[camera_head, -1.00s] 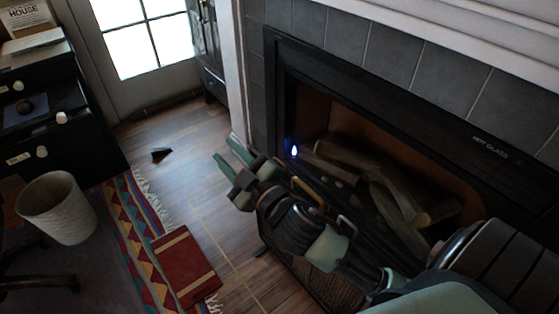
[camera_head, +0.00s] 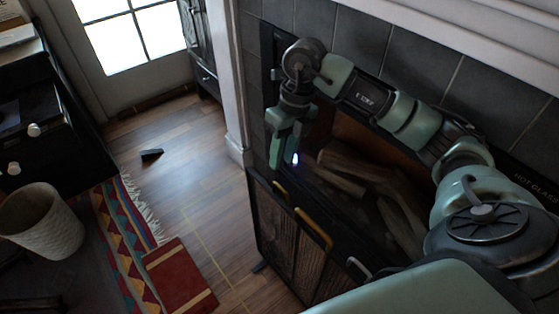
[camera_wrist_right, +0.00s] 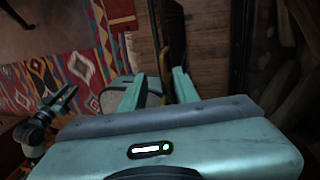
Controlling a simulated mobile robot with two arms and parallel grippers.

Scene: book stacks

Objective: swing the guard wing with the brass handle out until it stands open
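The dark fireplace guard (camera_head: 272,222) stands upright in front of the firebox, with mesh-like panels. A large brass handle (camera_head: 316,228) arches from its top edge. A smaller brass-coloured piece (camera_head: 280,187) sits to its left, and a silver handle (camera_head: 358,268) to its right. My right gripper (camera_head: 284,160) points down above the guard's left end, left of and above the large brass handle. In the wrist view its fingers (camera_wrist_right: 162,88) are apart, with a small brownish piece between them; I cannot tell whether they touch it. My left gripper (camera_wrist_right: 67,94) shows small at the left there; its opening is unclear.
The tiled fireplace surround (camera_head: 390,50) and logs (camera_head: 365,170) lie behind the guard. A red book-like item (camera_head: 180,275), patterned rug (camera_head: 115,235) and white basket (camera_head: 42,220) lie farther left.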

